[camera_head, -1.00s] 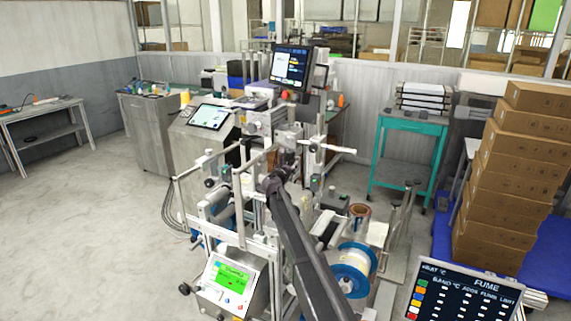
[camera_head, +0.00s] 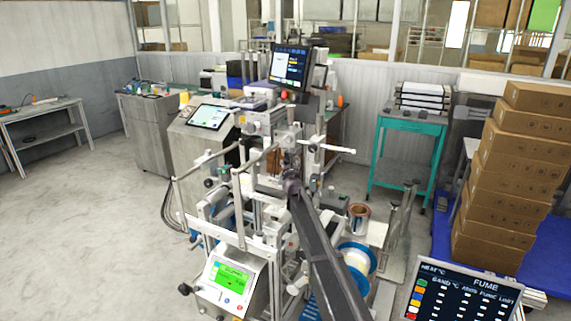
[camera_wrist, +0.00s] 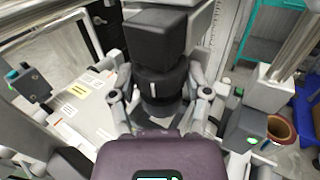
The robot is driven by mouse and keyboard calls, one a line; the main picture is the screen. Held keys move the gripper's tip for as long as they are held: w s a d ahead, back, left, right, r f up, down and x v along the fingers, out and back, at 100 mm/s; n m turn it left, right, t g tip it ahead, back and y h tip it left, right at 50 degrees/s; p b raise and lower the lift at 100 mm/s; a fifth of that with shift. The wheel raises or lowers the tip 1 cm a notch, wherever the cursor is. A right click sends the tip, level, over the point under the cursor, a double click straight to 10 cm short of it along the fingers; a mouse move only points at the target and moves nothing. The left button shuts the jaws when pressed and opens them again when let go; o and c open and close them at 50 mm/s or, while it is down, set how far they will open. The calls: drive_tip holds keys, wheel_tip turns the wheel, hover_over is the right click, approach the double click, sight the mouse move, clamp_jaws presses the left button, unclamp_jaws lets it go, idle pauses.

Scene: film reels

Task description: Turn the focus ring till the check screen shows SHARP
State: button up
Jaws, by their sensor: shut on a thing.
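A black camera body with a black round lens (camera_wrist: 155,50) fills the middle of the wrist view. The ribbed focus ring (camera_wrist: 160,86) is on this lens and has a small white mark. My gripper (camera_wrist: 161,75) is shut on the ring, one grey finger on each side. In the head view my gripper (camera_head: 290,165) is at the machine's middle and the ring cannot be made out. A dark monitor (camera_head: 289,70) stands above the machine with a white panel; its text is too small to read. I cannot tell whether it is the check screen.
A green-lit control box (camera_head: 227,278) is low on the machine front. A tilted tablet (camera_head: 208,117) stands behind left. Rails and posts crowd around my arm. A teal cart (camera_head: 411,127) and stacked cartons (camera_head: 515,170) stand right. The floor at left is clear.

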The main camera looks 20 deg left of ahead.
drive_tip(key=shift+w, duration=0.1)
drive_tip(key=o, duration=1.2)
drive_tip(key=shift+c, duration=0.2)
drive_tip(key=v, duration=1.2)
drive_tip(key=shift+d, duration=0.15)
